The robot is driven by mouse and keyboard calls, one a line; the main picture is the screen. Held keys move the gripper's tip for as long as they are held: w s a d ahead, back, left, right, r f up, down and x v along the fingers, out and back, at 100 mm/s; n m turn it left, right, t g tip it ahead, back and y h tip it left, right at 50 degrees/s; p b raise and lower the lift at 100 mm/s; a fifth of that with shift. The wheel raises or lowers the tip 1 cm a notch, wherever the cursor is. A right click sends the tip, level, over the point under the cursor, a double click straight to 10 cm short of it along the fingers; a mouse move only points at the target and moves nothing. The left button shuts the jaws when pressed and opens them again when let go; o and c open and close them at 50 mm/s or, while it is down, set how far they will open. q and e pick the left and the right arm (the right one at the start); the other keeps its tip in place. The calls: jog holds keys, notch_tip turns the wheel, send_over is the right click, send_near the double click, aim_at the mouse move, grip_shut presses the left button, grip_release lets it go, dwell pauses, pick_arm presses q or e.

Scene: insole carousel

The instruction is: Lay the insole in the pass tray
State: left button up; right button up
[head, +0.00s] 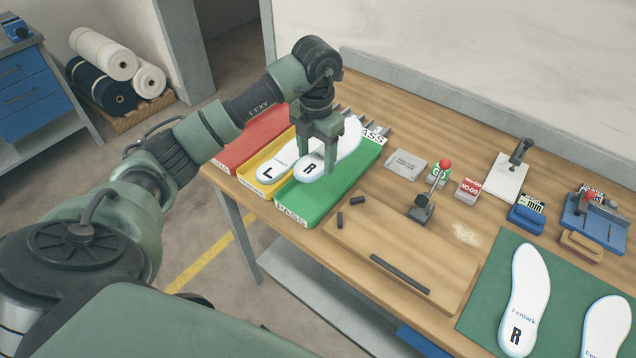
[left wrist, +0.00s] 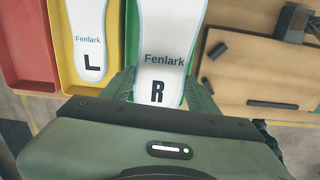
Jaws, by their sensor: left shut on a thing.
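A white insole (head: 310,166) marked R is held by my left gripper (head: 320,155), which is shut on it. The insole is over the green pass tray (head: 340,191). In the left wrist view the insole (left wrist: 170,45) reads Fenlark and R, and green tray (left wrist: 210,28) shows at its sides. I cannot tell whether the insole touches the tray floor. My right gripper is not in view.
A yellow tray (head: 250,187) holds an insole marked L (head: 270,172). A red tray (head: 250,140) stands at its left. Two insoles, one marked R (head: 524,300), lie on a green mat (head: 482,319). A red-knobbed clamp (head: 424,207) and a wooden board (head: 440,266) are right of the trays.

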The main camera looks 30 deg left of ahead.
pick_arm(q)
jog(key=p, duration=0.1)
send_over(316, 194)
notch_tip(316, 194, down, 6)
jog(key=shift+f, duration=0.25)
notch_tip(316, 194, down, 4)
jog(key=shift+r+p, duration=0.25)
jog(key=shift+p, duration=0.15)
jog(key=shift+f, duration=0.2)
jog(key=shift+f, duration=0.2)
jog(key=o, duration=1.1)
jog(key=shift+r, duration=0.1)
